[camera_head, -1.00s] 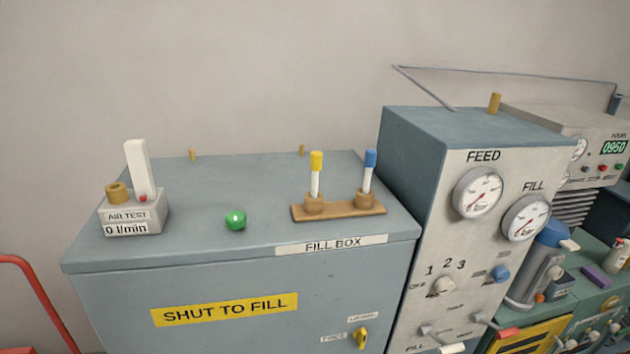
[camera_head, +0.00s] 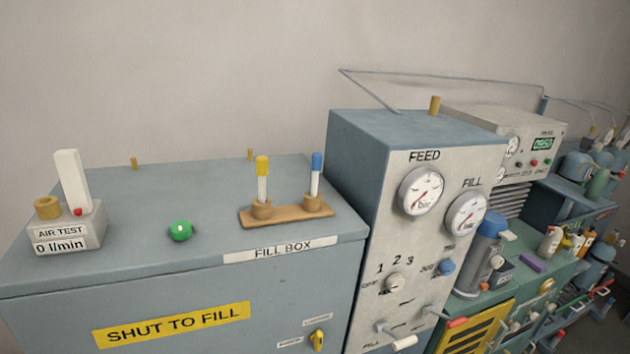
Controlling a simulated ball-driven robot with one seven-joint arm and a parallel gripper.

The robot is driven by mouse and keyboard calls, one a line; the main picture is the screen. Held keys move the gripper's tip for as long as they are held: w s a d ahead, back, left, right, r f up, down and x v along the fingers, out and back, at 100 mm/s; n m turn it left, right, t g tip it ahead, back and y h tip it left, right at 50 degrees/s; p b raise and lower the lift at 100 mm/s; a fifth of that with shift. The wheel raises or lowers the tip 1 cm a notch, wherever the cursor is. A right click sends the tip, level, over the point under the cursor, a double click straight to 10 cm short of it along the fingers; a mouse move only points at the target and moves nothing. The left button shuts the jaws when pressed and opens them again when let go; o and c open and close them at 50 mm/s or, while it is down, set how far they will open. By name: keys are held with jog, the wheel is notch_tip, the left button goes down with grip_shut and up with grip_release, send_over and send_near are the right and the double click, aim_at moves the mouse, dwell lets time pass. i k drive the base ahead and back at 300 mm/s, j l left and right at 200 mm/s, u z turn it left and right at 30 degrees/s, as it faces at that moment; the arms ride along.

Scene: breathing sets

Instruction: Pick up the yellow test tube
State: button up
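The yellow test tube (camera_head: 262,180), a white tube with a yellow cap, stands upright in the left holder of a small wooden rack (camera_head: 290,216). A blue-capped test tube (camera_head: 316,178) stands upright in the rack's right holder. The rack sits on top of the grey-blue fill box (camera_head: 140,200), near its front right edge. My gripper is not in view.
On the box top are a green ball (camera_head: 180,230) and an air test meter (camera_head: 68,226) at the left. A taller feed cabinet (camera_head: 428,240) with gauges stands close right of the rack. A cluttered bench (camera_head: 530,258) lies further right. The box top behind the rack is mostly clear.

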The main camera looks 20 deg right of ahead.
aim_at(262, 163)
jog(key=i+l+u, duration=0.25)
jog(key=i+l, duration=0.25)
jog(key=i, duration=0.25)
jog(key=i+l+u, duration=0.3)
jog(key=i+l, duration=0.3)
jog(key=i, duration=0.15)
